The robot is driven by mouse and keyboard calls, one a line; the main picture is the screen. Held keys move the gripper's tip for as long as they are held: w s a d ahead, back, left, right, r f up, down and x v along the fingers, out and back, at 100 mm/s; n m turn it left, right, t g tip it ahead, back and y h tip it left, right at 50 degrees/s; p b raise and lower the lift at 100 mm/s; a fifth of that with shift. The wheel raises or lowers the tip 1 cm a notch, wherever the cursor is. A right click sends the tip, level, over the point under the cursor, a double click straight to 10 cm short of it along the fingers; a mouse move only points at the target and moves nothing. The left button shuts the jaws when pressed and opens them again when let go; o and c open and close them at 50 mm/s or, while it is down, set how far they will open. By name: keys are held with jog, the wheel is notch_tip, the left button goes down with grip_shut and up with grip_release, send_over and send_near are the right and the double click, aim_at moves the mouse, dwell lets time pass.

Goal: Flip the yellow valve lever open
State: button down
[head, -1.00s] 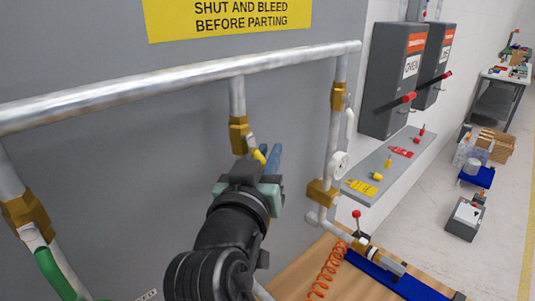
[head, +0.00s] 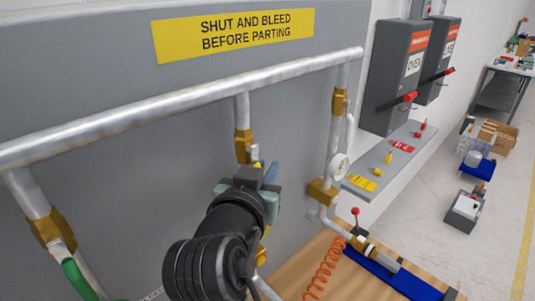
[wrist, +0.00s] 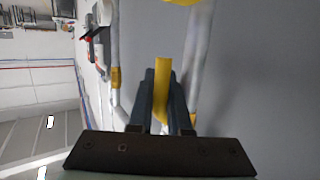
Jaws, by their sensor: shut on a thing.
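The yellow valve lever (head: 257,161) is on the brass valve (head: 243,147) of the middle drop pipe, below the long horizontal pipe. Only a small part of it shows in the head view, as my gripper (head: 270,172) hides the rest. In the wrist view the yellow lever (wrist: 163,85) runs lengthwise between the two blue-grey fingers of my gripper (wrist: 162,76). The fingers are shut on it, one on each side.
A brass valve with a green lever (head: 75,277) is at lower left. A pipe with a gauge (head: 338,166) stands right of my gripper. A grey shelf (head: 365,166) and a wooden bench with an orange coiled hose (head: 322,268) lie farther right and below.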

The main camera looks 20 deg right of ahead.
jog(key=c, duration=0.8)
grip_release()
jog(key=shift+c, duration=0.2)
jog(key=b+v, duration=0.3)
jog(key=v, duration=1)
jog(key=shift+a, duration=0.1)
